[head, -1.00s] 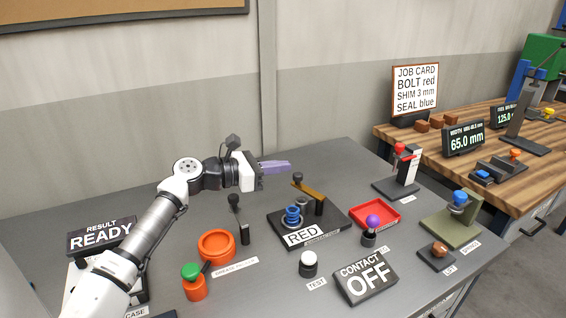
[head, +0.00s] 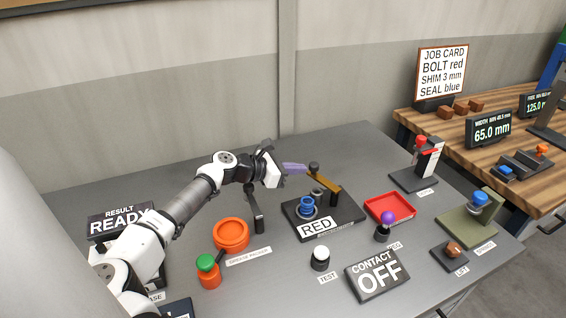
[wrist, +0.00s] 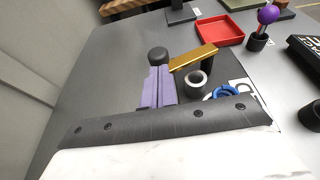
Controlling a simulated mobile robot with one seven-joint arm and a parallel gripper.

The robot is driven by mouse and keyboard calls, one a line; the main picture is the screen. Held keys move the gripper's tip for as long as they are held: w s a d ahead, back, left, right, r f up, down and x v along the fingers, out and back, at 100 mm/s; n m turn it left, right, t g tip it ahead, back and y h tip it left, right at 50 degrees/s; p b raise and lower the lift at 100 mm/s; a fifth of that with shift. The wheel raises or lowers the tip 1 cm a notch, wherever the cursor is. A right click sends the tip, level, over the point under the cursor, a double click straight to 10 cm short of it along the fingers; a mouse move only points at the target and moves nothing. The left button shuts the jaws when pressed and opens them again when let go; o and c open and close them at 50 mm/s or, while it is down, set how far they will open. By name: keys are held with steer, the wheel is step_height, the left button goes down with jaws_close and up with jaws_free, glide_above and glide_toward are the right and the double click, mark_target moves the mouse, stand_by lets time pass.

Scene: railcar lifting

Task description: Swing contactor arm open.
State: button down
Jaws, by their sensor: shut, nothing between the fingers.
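The contactor arm (head: 325,183) is a brass-coloured bar with a black knob (head: 314,167) at its far-left end, mounted on a black base plate (head: 345,220) with a RED label. A blue ring (head: 307,203) sits on the plate below the bar. In the wrist view the bar (wrist: 195,58) runs right from the knob (wrist: 158,54). My gripper (head: 304,169) has purple fingers, shut and empty, with tips right at the knob. The fingers also show in the wrist view (wrist: 156,80). Whether they touch the knob I cannot tell.
A red tray (head: 390,208) and a purple-knobbed stand (head: 385,228) lie right of the plate. A CONTACT OFF sign (head: 378,274) and a white TEST button (head: 320,257) stand in front. An orange bowl (head: 231,235) is to the left. The table behind is clear.

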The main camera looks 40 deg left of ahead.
steer(key=shift+w+d+f, duration=0.15)
steer(key=shift+w+d, duration=0.05)
steer(key=shift+w, duration=0.15)
steer(key=w+b, duration=0.2)
steer(key=b, duration=0.2)
steer(key=w+m+h+b, duration=0.1)
steer(key=b, duration=0.4)
steer(key=shift+w+a+g+h, duration=0.1)
steer(key=shift+w+g+h, duration=0.2)
steer(key=shift+w+g, duration=0.1)
steer(key=b+v, duration=0.4)
steer(key=v, duration=1)
